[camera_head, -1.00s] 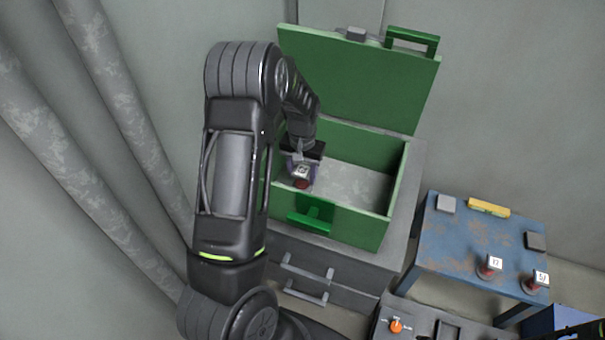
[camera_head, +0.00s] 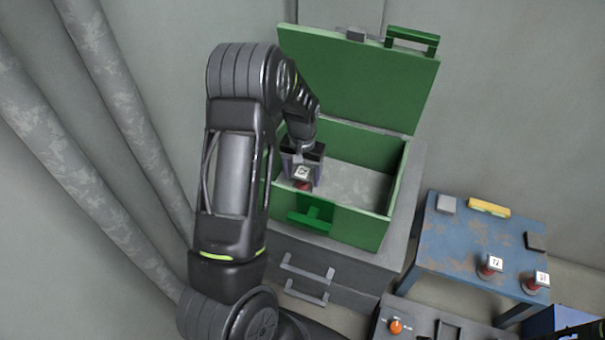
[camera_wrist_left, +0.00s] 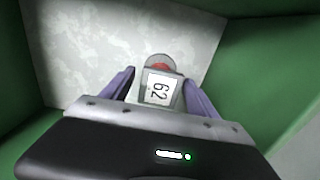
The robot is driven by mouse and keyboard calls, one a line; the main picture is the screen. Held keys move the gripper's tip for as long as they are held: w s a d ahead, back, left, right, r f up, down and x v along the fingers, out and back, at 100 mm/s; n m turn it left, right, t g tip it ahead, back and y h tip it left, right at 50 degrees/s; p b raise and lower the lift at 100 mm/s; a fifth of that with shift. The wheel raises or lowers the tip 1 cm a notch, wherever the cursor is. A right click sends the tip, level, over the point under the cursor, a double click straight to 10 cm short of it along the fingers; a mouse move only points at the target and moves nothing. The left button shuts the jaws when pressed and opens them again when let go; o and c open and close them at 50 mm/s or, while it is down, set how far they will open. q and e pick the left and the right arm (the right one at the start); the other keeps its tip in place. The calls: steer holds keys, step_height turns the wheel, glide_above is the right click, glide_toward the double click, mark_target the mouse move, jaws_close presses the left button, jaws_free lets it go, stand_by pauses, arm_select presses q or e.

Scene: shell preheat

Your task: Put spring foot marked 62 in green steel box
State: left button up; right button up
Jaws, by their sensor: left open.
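The green steel box (camera_head: 398,190) stands with its lid (camera_head: 360,78) raised. The spring foot marked 62 (camera_wrist_left: 161,88) is inside the box, near its left end, with its white number label facing up and a red part beside the label. It also shows in the head view (camera_head: 302,174). My left gripper (camera_wrist_left: 158,92) is open, with one finger on each side of the spring foot. Whether the fingers touch it, I cannot tell.
A worn blue table (camera_head: 455,245) at the right holds two other labelled spring feet (camera_head: 491,265), (camera_head: 541,281), a yellow object (camera_head: 488,208) and small grey blocks. A grey drawer cabinet (camera_head: 340,268) is under the box. The box floor right of my gripper is clear.

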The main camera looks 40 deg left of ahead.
arm_select(q)
step_height(320, 180, up, 12)
steer(key=shift+r+p, duration=0.15)
steer(key=shift+p, duration=0.3)
